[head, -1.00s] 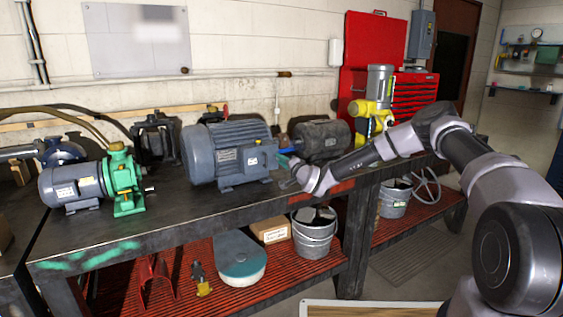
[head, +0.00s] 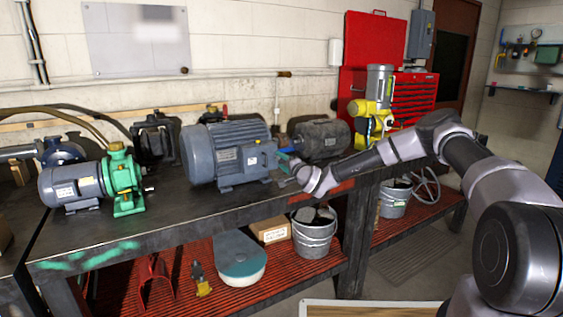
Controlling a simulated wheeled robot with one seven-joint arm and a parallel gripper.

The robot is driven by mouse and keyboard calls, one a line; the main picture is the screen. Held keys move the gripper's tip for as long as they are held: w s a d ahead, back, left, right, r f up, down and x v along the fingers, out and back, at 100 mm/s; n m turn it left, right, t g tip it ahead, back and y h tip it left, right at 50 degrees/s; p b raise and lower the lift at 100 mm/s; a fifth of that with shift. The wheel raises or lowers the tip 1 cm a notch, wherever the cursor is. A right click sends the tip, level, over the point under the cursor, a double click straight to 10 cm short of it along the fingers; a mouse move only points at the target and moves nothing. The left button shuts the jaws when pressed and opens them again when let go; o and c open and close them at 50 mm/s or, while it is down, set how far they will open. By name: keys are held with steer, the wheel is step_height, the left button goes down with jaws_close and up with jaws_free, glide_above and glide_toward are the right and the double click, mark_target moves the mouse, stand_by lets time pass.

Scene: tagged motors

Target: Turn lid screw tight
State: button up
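A large blue-grey motor (head: 222,152) stands on the workbench, with a terminal box and its lid (head: 252,158) on the side facing me. No lid screw can be made out at this size. My gripper (head: 281,165) is at the right end of this motor, close beside the terminal box. Its fingers are small and partly hidden by my wrist, so I cannot tell whether they are open or shut, or whether they touch the lid.
A dark motor (head: 319,138) stands behind my wrist. A green pump with a grey motor (head: 73,187) is at the left of the workbench (head: 190,214). A yellow and grey machine (head: 374,108) stands at the back right. The bench front below the large motor is clear.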

steer(key=shift+r, duration=0.15)
steer(key=v, duration=1)
steer(key=shift+s+d, duration=0.25)
steer(key=shift+s, duration=0.05)
